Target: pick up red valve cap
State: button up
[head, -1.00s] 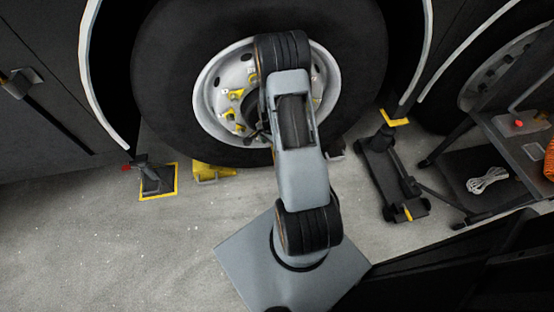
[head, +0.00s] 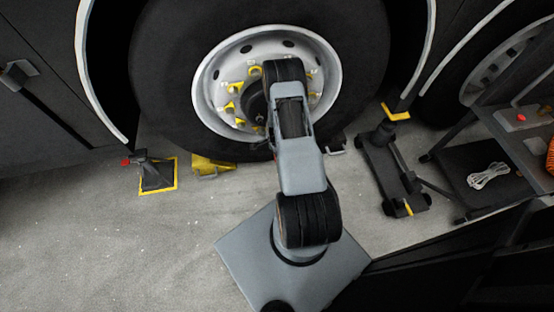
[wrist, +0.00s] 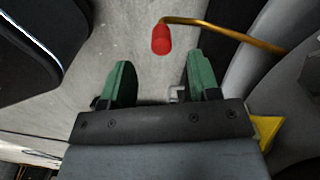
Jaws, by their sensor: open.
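The red valve cap (wrist: 162,39) shows in the wrist view, on the end of a bent brass-coloured stem (wrist: 215,30). My gripper (wrist: 160,68) has two green fingers, spread apart with nothing between them. The cap lies just beyond the fingertips, roughly in line with the gap between them, and is not touched by either finger. In the head view my arm reaches toward the wheel rim (head: 209,92). My fingers and the cap are hidden there behind the arm.
A large black tyre (head: 165,75) surrounds the rim, which has yellow nut markers. A yellow chock (head: 213,165) and a stand on a yellow-edged plate (head: 158,188) sit on the floor at left. A floor jack (head: 388,172) and a cart (head: 525,150) stand at right.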

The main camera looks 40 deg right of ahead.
jog(key=shift+f+b, duration=1)
jog(key=shift+f, duration=1.65)
jog(key=c, duration=0.8)
jog(key=shift+r, duration=0.1)
jog(key=shift+c, duration=0.2)
